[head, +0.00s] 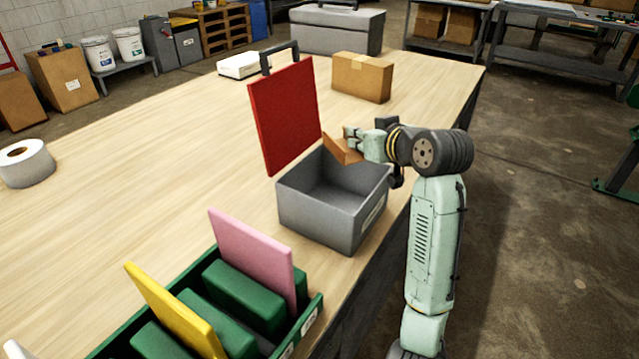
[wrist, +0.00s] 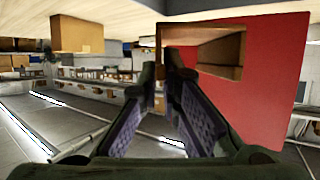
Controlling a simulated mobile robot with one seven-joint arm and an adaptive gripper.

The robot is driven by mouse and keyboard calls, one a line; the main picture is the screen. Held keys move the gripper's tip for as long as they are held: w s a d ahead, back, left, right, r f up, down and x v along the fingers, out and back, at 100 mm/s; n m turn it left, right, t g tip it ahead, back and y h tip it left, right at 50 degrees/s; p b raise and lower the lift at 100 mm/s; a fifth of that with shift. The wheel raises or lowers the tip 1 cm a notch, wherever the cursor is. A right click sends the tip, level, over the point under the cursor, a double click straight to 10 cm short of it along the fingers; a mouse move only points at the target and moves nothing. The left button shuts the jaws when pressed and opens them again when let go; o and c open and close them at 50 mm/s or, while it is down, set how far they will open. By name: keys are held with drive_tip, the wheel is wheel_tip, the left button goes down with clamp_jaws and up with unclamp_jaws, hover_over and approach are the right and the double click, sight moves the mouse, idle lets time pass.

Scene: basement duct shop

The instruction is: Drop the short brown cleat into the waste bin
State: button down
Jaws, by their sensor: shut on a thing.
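The short brown cleat (head: 342,150) is an orange-brown angled piece at the tips of my gripper (head: 353,138). My gripper is shut on it and holds it above the far rim of the grey open-topped bin (head: 318,215). The bin stands near the table's right edge, with a pale label on its side; what I see of its inside looks empty. In the wrist view the cleat (wrist: 232,73) shows as a brown folded shape beyond the fingertips (wrist: 170,55), in front of the red panel (wrist: 270,105).
The red panel (head: 285,115) stands upright just behind the bin. A green rack (head: 312,305) with a pink panel (head: 250,255) and a yellow panel (head: 172,305) is in front. A cardboard box (head: 362,78) stands behind. The table's left middle is clear around a white roll (head: 25,163).

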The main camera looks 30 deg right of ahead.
drive_tip(key=shift+w, duration=0.45)
drive_tip(key=shift+s+f, duration=0.15)
drive_tip(key=shift+f, duration=0.4)
wheel_tip(320, 180, down, 5)
drive_tip(key=b, duration=0.2)
drive_tip(key=shift+r+b, duration=0.15)
drive_tip(key=shift+b, duration=0.15)
drive_tip(key=c, duration=1.7)
unclamp_jaws()
drive_tip(key=shift+s, duration=0.1)
drive_tip(key=v, duration=1.1)
drive_tip(key=shift+s+r, duration=0.15)
drive_tip(key=shift+s, duration=0.25)
